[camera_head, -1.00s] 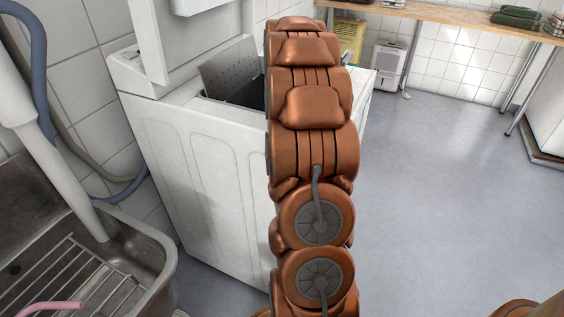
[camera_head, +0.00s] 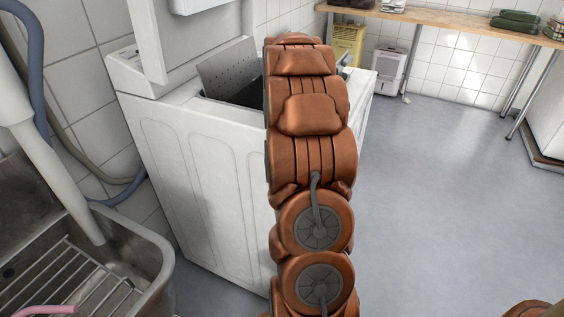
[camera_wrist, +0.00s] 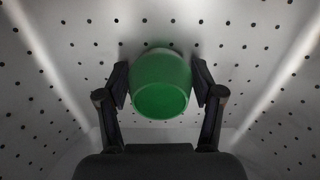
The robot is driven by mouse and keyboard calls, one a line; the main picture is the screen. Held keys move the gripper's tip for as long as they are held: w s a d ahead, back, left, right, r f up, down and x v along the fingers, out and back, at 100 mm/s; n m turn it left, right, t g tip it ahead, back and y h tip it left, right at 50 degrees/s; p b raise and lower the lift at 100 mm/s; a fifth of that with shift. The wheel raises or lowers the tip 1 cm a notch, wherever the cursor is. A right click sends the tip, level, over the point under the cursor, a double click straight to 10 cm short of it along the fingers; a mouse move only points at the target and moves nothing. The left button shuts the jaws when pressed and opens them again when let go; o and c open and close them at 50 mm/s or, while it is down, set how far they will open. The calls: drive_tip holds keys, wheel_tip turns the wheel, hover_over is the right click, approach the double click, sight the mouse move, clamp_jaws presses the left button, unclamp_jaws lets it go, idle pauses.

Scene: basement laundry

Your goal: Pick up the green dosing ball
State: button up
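The green dosing ball (camera_wrist: 161,86) shows in the wrist view, inside a perforated metal drum (camera_wrist: 250,25). It looks like a rounded cup with its lighter round face turned toward the camera. My gripper (camera_wrist: 162,82) has one black finger on each side of it, left and right. The fingers are spread about as wide as the ball, with only narrow gaps beside it; firm contact is not visible. In the head view my arm hides the gripper and the ball. The white top-loading washing machine (camera_head: 190,180) stands behind my arm with its lid raised.
The drum walls surround my gripper closely in the wrist view. A metal sink (camera_head: 150,255) with a wire rack stands at the left. A wooden table (camera_head: 450,18) and a white appliance (camera_head: 388,70) are at the back. The floor at right is clear.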

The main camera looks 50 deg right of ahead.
drive_tip(key=c, duration=0.5)
drive_tip(key=shift+c, duration=0.2)
